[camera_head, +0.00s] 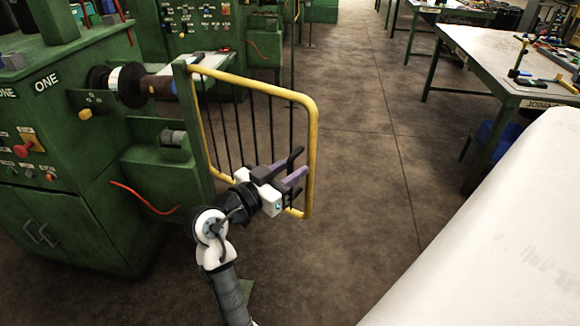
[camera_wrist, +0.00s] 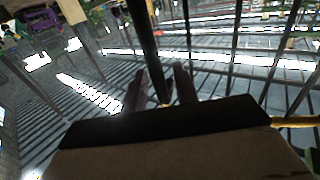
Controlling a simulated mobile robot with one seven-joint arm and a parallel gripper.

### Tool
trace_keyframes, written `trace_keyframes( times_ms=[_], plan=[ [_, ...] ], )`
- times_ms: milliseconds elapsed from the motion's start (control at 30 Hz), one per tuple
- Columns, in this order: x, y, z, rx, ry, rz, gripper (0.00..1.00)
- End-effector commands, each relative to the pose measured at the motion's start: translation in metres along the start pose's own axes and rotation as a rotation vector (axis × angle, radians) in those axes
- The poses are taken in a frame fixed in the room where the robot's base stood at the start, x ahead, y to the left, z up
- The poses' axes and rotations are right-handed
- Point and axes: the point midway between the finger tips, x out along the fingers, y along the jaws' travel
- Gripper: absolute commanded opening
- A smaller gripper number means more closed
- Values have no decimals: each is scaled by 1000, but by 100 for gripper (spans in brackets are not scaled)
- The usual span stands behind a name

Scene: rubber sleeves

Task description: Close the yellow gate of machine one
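The yellow gate (camera_head: 314,130) has a yellow tube frame with thin dark upright bars. It hangs from a green post (camera_head: 195,130) beside green machine one (camera_head: 60,130) and juts out to the right over the floor. My gripper (camera_head: 299,163) is at the lower right of the gate, close to its free edge. In the wrist view my two fingers (camera_wrist: 160,88) stand apart, with a dark bar (camera_wrist: 146,35) showing between them. I cannot tell whether they touch it. A piece of yellow rail (camera_wrist: 295,121) shows at the right of the wrist view.
Machine one carries a spindle with rollers (camera_head: 130,84) left of the gate. A worktable with tools (camera_head: 495,60) stands at the right, and a large white surface (camera_head: 500,240) fills the lower right. The brown floor (camera_head: 370,160) between is clear.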

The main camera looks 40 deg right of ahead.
Motion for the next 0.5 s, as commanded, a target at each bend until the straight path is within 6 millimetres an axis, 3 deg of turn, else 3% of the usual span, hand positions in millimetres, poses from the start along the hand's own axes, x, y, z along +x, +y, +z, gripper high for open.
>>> trace_keyframes(
  times_ms=[200,433,500],
  plan=[
    [0,0,0,0,0,0,30],
    [0,0,0,0,1,0,0],
    [0,0,0,0,1,0,0]
  ],
)
